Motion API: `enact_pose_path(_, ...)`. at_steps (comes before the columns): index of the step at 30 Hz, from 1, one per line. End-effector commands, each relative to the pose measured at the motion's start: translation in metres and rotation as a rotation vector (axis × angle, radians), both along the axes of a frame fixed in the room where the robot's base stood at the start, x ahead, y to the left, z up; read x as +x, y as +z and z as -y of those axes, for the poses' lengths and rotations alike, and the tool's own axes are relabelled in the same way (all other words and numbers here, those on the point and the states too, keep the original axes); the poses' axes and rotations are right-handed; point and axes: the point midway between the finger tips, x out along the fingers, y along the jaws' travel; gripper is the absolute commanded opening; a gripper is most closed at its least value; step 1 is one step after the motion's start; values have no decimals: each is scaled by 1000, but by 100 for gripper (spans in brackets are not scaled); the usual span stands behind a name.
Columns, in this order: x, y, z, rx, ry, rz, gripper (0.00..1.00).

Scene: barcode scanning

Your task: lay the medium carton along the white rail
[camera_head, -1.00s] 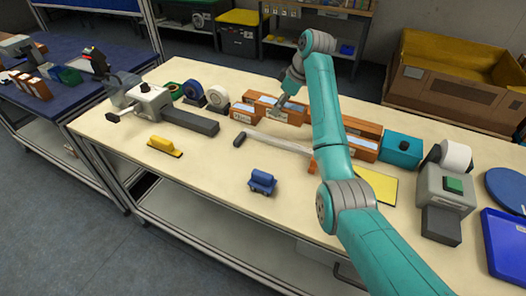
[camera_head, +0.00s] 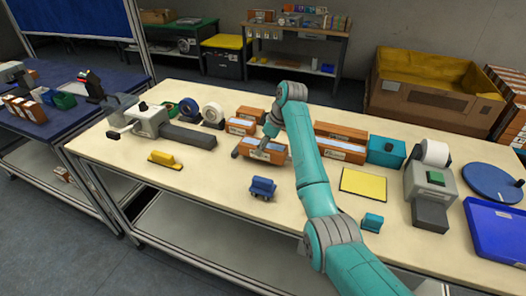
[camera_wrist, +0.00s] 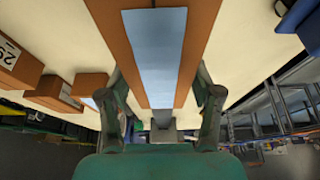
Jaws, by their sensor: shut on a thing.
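My gripper (camera_head: 268,133) is shut on a brown carton (camera_head: 262,152) with a pale label strip along its top. In the wrist view the carton (camera_wrist: 112,18) lies between the two fingers (camera_wrist: 161,100), its pale strip facing the camera. In the head view the carton is low over the middle of the table, or on it; I cannot tell which. The white rail is largely hidden by the carton and my arm. Its dark end (camera_head: 235,153) shows just left of the carton. Whether the carton touches the rail is not clear.
Other brown cartons stand behind, at the left (camera_head: 240,126) and right (camera_head: 342,147) of my arm. A yellow pad (camera_head: 363,184) and teal box (camera_head: 386,152) are to the right.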

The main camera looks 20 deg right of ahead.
Motion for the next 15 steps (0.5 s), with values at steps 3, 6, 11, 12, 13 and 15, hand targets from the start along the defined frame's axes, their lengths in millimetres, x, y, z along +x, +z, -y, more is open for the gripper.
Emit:
enact_pose_path(3, 0, -19, 0, 1, -1, -1, 12)
enact_pose_path(6, 0, -26, 0, 0, -1, 0, 12)
enact_pose_path(11, 0, -26, 0, 0, 0, 1, 12)
enact_pose_path(12, 0, -26, 0, 0, 0, 1, 12)
enact_pose_path(13, 0, -26, 0, 0, 0, 1, 12)
enact_pose_path(15, 0, -27, 0, 1, 0, 1, 12)
